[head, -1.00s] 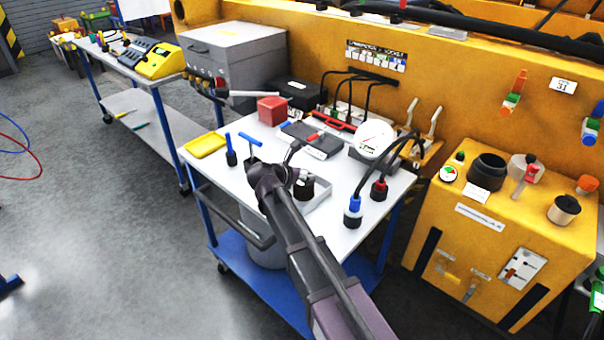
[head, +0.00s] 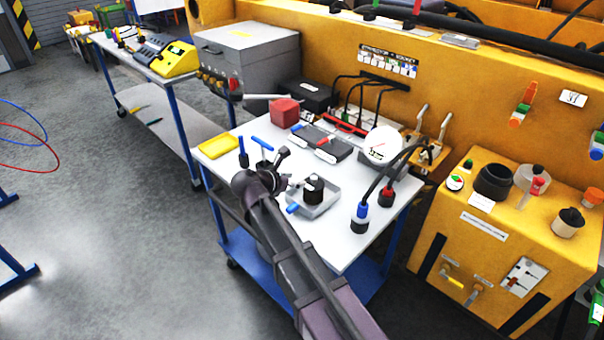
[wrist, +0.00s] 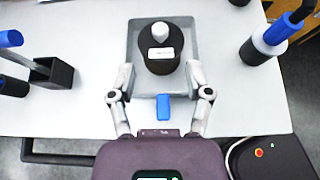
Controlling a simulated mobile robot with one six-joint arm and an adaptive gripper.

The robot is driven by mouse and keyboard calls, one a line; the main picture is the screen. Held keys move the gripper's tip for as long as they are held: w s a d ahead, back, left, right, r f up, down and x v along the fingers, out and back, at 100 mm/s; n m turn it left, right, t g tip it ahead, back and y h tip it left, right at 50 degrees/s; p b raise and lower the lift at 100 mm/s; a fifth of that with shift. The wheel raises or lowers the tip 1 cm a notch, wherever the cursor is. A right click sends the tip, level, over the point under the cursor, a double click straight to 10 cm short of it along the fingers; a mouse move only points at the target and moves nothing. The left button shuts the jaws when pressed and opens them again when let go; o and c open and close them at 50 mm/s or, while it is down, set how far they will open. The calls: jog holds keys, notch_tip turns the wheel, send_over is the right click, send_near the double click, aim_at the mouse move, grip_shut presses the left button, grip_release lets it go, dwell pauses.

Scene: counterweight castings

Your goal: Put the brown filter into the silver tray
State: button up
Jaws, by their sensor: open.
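A dark, nearly black cylinder with a white label and grey top (wrist: 162,50) stands upright inside the silver tray (wrist: 134,38) in the wrist view. It looks like the filter, though brown is hard to make out. In the head view the same cylinder (head: 315,188) stands in the tray (head: 325,210) on the white cart top. My gripper (wrist: 159,72) is open, its fingers spread to either side near the tray's front part, with the cylinder just beyond. In the head view my gripper (head: 288,172) is at the tray's left side; my arm hides part of the cart.
A blue tab (wrist: 163,108) lies at the tray's near edge. Blue-handled tools (head: 262,150) and a yellow dish (head: 216,146) are to the left. Blue-marked and red-marked plugs (head: 360,217) with cables stand right. A red block (head: 285,112) and dial gauge (head: 382,145) stand behind.

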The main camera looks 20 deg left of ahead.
jog(key=shift+p+v, duration=0.35)
jog(key=shift+v, duration=0.9)
dwell(1.2)
